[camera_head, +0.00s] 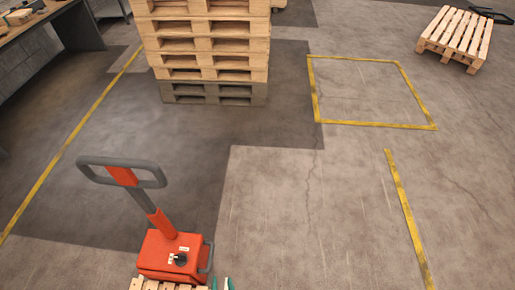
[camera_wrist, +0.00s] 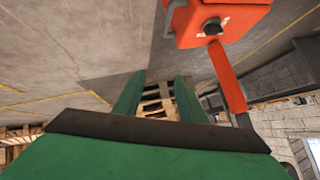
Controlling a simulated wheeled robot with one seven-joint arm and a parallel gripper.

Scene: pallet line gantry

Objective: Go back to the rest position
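My gripper (camera_wrist: 158,95) shows from behind in the wrist view, with a green body, a dark crossbar and two green fingers. The fingers stand apart, with stacked wooden pallets seen beyond through the gap and nothing held between them. In the head view only small green tips of my gripper (camera_head: 224,284) show at the bottom edge, beside the orange pallet truck (camera_head: 170,254). The truck's orange body with a black knob is also in the wrist view (camera_wrist: 232,18), to the upper right of the fingers. How far apart they are I cannot tell.
A tall pallet stack (camera_head: 205,60) stands at the back. A single pallet (camera_head: 456,36) lies at the far right. A yellow floor square (camera_head: 375,125) is empty. A workbench (camera_head: 36,22) is at the upper left. Slats (camera_head: 150,285) show below the truck.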

